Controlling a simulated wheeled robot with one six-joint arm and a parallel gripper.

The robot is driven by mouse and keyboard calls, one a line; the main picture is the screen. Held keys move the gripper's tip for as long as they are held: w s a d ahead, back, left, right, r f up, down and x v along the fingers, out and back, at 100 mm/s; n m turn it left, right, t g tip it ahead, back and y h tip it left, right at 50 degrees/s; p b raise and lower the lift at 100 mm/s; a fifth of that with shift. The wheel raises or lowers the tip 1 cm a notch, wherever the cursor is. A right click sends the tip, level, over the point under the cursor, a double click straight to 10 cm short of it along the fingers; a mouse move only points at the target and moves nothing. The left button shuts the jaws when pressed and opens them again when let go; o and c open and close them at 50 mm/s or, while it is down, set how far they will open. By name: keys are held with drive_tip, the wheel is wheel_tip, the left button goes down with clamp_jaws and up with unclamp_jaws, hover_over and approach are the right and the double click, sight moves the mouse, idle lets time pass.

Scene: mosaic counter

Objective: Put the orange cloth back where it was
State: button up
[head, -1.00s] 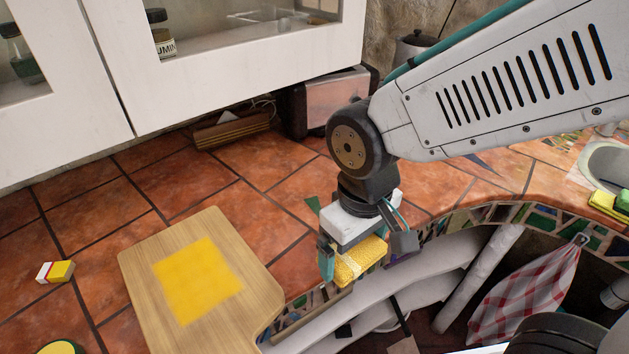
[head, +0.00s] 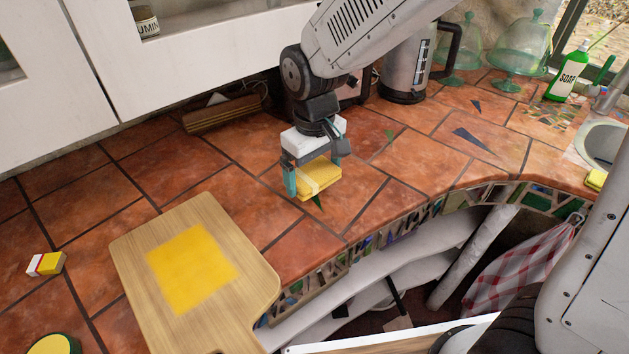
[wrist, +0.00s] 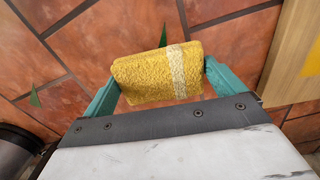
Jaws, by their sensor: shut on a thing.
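A folded yellow-orange cloth with a pale stripe (head: 320,178) is held between the teal fingers of my gripper (head: 318,182). In the wrist view the same cloth (wrist: 155,77) spans the gap between both fingertips (wrist: 157,82), which press on its two ends. The cloth is over the terracotta tiles, behind the counter's curved front edge. I cannot tell how far it is above the tiles. A wooden board (head: 255,290) with a flat yellow square (head: 192,268) lies to the left of my gripper.
A small red, white and yellow box (head: 46,264) lies at far left. A kettle (head: 404,65), green glass stands (head: 522,55) and a soap bottle (head: 568,75) stand at the back right, near the sink (head: 605,145). Tiles around my gripper are clear.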

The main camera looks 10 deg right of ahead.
sight(315, 173)
drive_tip(key=shift+f, duration=1.65)
drive_tip(key=shift+f, duration=0.15)
drive_tip(key=o, duration=0.7)
drive_tip(key=shift+c, duration=0.2)
wheel_tip(315, 173, up, 12)
drive_tip(key=shift+r, duration=0.2)
drive_tip(key=s+d+r+m, duration=0.2)
drive_tip(key=s+d+m, duration=0.1)
drive_tip(key=s+d, duration=0.6)
drive_tip(key=s+d+r+m+t, duration=0.1)
drive_tip(key=s+d+r+m, duration=0.1)
drive_tip(key=s+d, duration=0.8)
drive_tip(key=shift+s+d+m, duration=0.2)
drive_tip(key=shift+d+m, duration=0.6)
drive_tip(key=shift+m, duration=0.1)
